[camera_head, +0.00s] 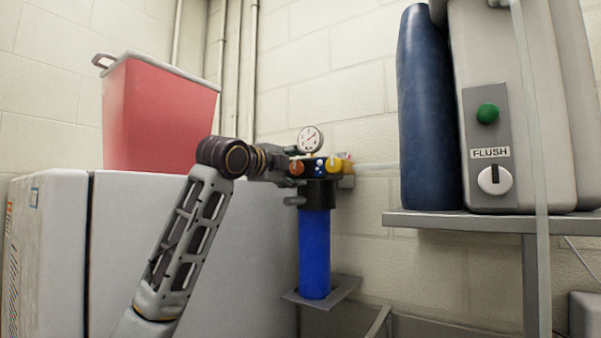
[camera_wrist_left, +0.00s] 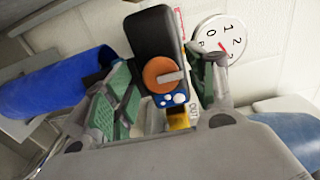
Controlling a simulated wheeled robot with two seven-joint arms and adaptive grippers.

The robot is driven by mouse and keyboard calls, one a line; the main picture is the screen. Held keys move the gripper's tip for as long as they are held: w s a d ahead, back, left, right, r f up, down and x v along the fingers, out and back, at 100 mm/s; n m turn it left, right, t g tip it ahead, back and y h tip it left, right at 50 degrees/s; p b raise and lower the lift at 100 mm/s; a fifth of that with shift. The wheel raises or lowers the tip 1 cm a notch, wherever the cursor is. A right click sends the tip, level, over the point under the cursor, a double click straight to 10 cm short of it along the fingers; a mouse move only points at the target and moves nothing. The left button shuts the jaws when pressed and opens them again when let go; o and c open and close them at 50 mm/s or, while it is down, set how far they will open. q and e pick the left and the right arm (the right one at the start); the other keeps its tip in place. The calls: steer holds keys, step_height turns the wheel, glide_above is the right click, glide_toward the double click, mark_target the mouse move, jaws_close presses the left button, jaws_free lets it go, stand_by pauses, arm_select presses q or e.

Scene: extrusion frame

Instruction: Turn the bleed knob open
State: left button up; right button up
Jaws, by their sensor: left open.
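A filter unit has a dark head with a blue canister (camera_head: 314,255) below it. An orange knob (camera_head: 296,168) sits on the head's front; in the left wrist view (camera_wrist_left: 163,75) it is round with a grey bar across it. Beside it are a blue panel with white dots (camera_head: 319,167) and a yellow part (camera_head: 335,163). No label shows which one is the bleed knob. My left gripper (camera_head: 292,175) is open at the head's left end. In the wrist view its green-padded fingers (camera_wrist_left: 163,92) stand either side of the orange knob, apparently not gripping it. My right gripper is out of view.
A round gauge (camera_head: 311,139) stands above the filter head, close to one finger. A red bin (camera_head: 160,115) stands on a grey cabinet (camera_head: 240,240) at left. A shelf (camera_head: 480,222) at right holds a blue cylinder (camera_head: 428,110) and a FLUSH unit (camera_head: 530,110).

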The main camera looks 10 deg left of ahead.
arm_select(q)
steer(key=shift+w, duration=0.15)
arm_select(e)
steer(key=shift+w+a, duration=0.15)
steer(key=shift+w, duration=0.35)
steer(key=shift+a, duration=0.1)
arm_select(q)
steer(key=shift+c, duration=0.4)
steer(key=c, duration=1)
steer(key=shift+o, duration=0.2)
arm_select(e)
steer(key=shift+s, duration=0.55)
